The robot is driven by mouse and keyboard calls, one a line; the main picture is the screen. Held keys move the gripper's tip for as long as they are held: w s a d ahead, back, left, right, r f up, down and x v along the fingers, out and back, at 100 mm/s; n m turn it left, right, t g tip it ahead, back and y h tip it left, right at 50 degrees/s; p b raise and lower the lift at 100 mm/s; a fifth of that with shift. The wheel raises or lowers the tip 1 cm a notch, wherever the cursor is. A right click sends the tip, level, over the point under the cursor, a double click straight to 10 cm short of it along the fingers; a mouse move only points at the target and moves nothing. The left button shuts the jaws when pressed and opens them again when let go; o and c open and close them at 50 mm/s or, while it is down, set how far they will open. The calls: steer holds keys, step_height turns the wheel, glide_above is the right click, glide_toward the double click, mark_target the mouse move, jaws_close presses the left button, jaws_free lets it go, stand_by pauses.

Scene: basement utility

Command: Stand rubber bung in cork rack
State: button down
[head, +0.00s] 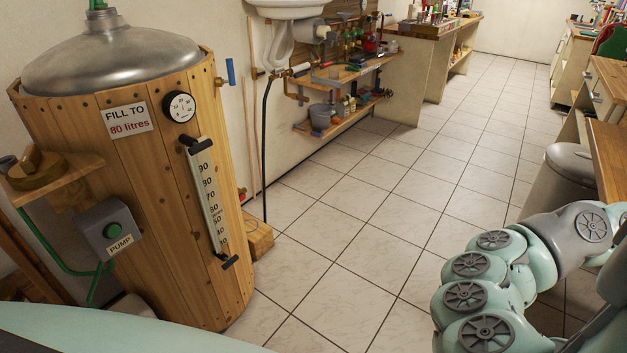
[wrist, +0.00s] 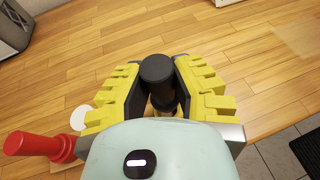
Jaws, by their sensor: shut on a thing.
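In the wrist view my gripper (wrist: 158,88) has its two yellow-padded fingers closed on the sides of a dark, round-topped cylinder, which looks like the rubber bung (wrist: 157,68). Its dark top stands out between the fingers. A brownish part shows below it, and I cannot tell whether it belongs to the bung. The bung is over a wooden plank surface (wrist: 100,40); its lower end is hidden, so I cannot tell the gap. I cannot make out a cork rack in either view. In the head view my arm is at the lower right, and the gripper is out of that picture.
A red handled object (wrist: 40,146) and a white disc (wrist: 82,117) lie left of my gripper. A dark mat (wrist: 308,150) is at lower right. In the head view a wooden barrel (head: 150,220) stands left, a grey bin (head: 560,180) right, with clear tiled floor (head: 370,210) between.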

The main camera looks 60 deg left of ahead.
steer(key=shift+f+b, duration=1.75)
steer(key=shift+b, duration=0.5)
steer(key=c, duration=0.8)
jaws_free()
steer(key=v, duration=1.2)
